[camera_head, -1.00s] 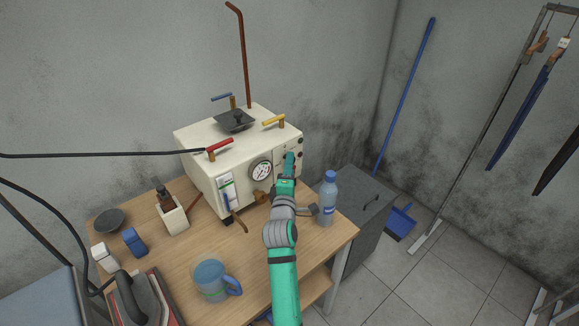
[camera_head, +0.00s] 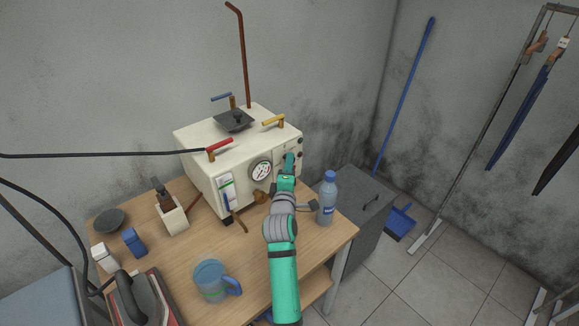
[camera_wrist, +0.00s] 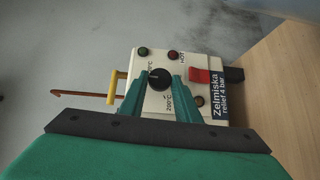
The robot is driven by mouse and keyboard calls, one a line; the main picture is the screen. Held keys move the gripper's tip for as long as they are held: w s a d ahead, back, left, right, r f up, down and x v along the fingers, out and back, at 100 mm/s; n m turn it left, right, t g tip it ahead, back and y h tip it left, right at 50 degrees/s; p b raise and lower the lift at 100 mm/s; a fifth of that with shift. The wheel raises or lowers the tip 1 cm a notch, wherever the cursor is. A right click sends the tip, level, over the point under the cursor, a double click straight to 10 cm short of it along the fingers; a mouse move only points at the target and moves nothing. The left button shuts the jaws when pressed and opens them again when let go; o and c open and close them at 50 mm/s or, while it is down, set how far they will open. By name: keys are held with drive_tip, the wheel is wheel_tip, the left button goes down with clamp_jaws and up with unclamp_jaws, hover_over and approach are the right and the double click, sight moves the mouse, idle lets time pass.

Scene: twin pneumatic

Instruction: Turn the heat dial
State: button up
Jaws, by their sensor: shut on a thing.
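The heat dial (camera_wrist: 159,79) is a round black knob on the cream front panel of the boiler, with a white pointer mark towards the left in the wrist view. Temperature markings, one reading 200°C, are printed around it. The two teal fingers of my gripper (camera_wrist: 160,82) are shut on the dial, one on each side. In the head view my gripper (camera_head: 288,160) reaches the right part of the boiler's front (camera_head: 205,180) and hides the dial.
A pressure gauge (camera_head: 261,171) is left of my gripper. A water bottle (camera_head: 327,200) stands close to the right of my wrist. A blue mug (camera_head: 210,281) is on the wooden table (camera_head: 185,250). A red switch (camera_wrist: 200,76) and indicator lights surround the dial.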

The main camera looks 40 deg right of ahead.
drive_tip(key=shift+d+r+m+g+y, duration=0.3)
drive_tip(key=shift+m+g+y, duration=0.35)
drive_tip(key=shift+m+y, duration=0.9)
drive_tip(key=shift+d+r+m+g+y, duration=0.3)
drive_tip(key=shift+m+g+y, duration=0.6)
drive_tip(key=shift+y, duration=1.1)
drive_tip(key=shift+d+r+m+g+y, duration=0.15)
drive_tip(key=shift+r+m+g+y, duration=0.25)
drive_tip(key=shift+m+y, duration=1.2)
drive_tip(key=shift+f+y, duration=0.1)
drive_tip(key=shift+y, duration=0.15)
drive_tip(key=o, duration=1)
